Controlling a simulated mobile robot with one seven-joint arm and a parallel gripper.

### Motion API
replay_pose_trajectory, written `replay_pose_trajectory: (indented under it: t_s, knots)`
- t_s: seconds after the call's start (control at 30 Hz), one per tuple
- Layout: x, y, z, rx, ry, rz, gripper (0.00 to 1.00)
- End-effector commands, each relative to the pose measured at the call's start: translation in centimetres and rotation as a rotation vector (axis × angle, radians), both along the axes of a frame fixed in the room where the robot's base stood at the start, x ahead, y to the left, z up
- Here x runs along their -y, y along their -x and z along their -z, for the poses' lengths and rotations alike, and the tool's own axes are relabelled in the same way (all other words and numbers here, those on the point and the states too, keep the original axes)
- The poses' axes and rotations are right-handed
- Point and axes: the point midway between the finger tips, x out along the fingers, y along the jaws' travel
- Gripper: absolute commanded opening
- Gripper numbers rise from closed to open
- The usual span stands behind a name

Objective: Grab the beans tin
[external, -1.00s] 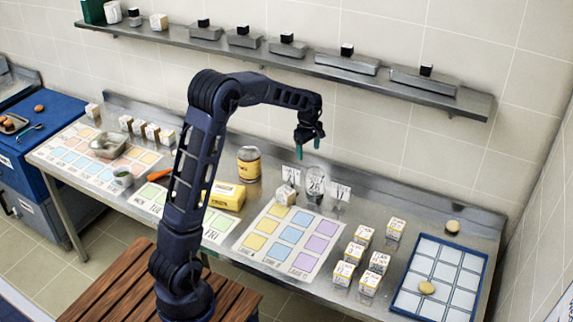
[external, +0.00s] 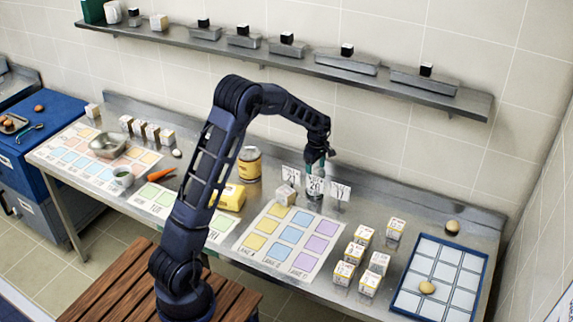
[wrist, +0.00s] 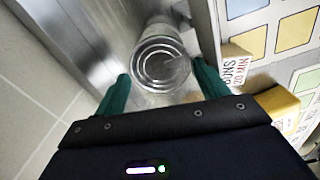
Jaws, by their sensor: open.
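A metal tin, which I take to be the beans tin, stands upright on the counter near the wall (external: 314,190), among the small white cards. In the wrist view its round ridged silver lid (wrist: 160,62) shows from above. I cannot read its label. My gripper (external: 317,167) points down over the tin in the external view and partly overlaps its top. In the wrist view the green fingers (wrist: 160,88) are apart, one on each side of the lid, with nothing held. Whether they touch the tin cannot be told.
White cards (external: 340,190) stand close on both sides of the tin. A small white box (external: 285,194) and a larger yellow tin (external: 249,163) are to its left. The coloured lane mat (external: 282,242) lies in front. A wall shelf (external: 330,72) runs above.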

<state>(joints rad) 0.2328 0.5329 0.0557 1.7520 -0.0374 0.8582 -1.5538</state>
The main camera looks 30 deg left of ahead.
Motion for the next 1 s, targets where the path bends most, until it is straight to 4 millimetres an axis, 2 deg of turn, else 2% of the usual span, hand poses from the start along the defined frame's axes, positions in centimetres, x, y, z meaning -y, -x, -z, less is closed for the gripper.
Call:
replay_pose_trajectory:
  t_s: [0.33, 0.6, 0.63, 0.83, 1.0]
  knots:
    - [0.2, 0.2, 4.2, -0.002, 0.000, 0.000, 0.73]
    - [0.3, 0.2, 4.8, 0.001, 0.000, 0.000, 0.73]
    - [0.3, 0.2, 4.8, 0.001, 0.000, 0.001, 0.71]
    - [0.3, 0.2, 4.8, 0.001, 0.000, 0.001, 0.32]
    - [0.3, 0.2, 4.7, 0.002, 0.000, 0.001, 0.29]
